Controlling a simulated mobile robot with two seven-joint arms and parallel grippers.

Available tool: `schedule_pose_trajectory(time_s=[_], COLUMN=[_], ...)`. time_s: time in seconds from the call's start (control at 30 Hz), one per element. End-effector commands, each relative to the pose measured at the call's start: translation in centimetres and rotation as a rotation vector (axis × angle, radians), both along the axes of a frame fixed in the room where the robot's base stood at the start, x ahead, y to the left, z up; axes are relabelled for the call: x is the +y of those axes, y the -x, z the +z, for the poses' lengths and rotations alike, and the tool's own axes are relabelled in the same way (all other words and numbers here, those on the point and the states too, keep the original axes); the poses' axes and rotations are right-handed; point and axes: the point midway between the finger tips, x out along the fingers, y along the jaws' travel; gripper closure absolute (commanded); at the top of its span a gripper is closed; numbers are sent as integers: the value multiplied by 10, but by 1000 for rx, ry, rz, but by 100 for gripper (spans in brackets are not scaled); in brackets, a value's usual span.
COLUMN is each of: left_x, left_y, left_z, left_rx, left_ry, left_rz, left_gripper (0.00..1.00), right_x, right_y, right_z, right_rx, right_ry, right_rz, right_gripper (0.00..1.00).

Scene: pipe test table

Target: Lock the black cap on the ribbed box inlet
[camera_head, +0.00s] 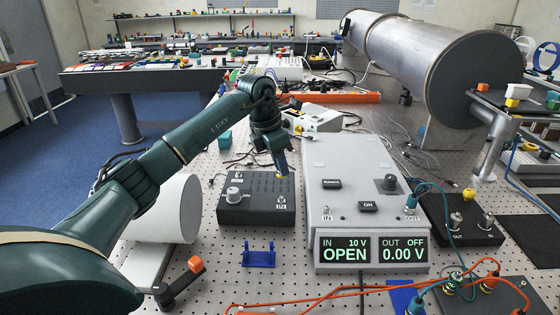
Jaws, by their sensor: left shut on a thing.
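A dark box (256,214) sits on the perforated table, with ribs on its top. Its metal inlet (281,202), marked IN, stands near its right edge, and a silver knob (233,194) stands on its left part. My left gripper (281,171) points down above the back right part of this box, just behind the inlet in the picture. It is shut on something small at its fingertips. I cannot make out the black cap itself; the dark fingers hide it or blend with it. My right gripper is not in view.
A grey power box (352,190) stands close on the right; its display reads OPEN and 0.00 V. A blue bracket (258,256) lies in front. A white cylinder (180,210) is at left. Another dark box (462,222) and cables are at right. A large metal pipe (440,65) is behind.

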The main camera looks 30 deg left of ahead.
Motion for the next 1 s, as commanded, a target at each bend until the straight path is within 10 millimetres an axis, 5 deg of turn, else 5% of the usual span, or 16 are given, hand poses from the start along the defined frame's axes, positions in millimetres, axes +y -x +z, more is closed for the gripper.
schedule_pose_trajectory(time_s=[0.63, 1.0], left_x=[0, 0], left_y=[0, 0], left_z=[-50, -53], left_rx=[1, 0], left_ry=[0, 0], left_rz=[1, 1], left_gripper=[100, 100], right_x=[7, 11], right_y=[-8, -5], right_z=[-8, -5], right_rx=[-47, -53], right_ry=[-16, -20], right_rz=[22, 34], right_gripper=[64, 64])
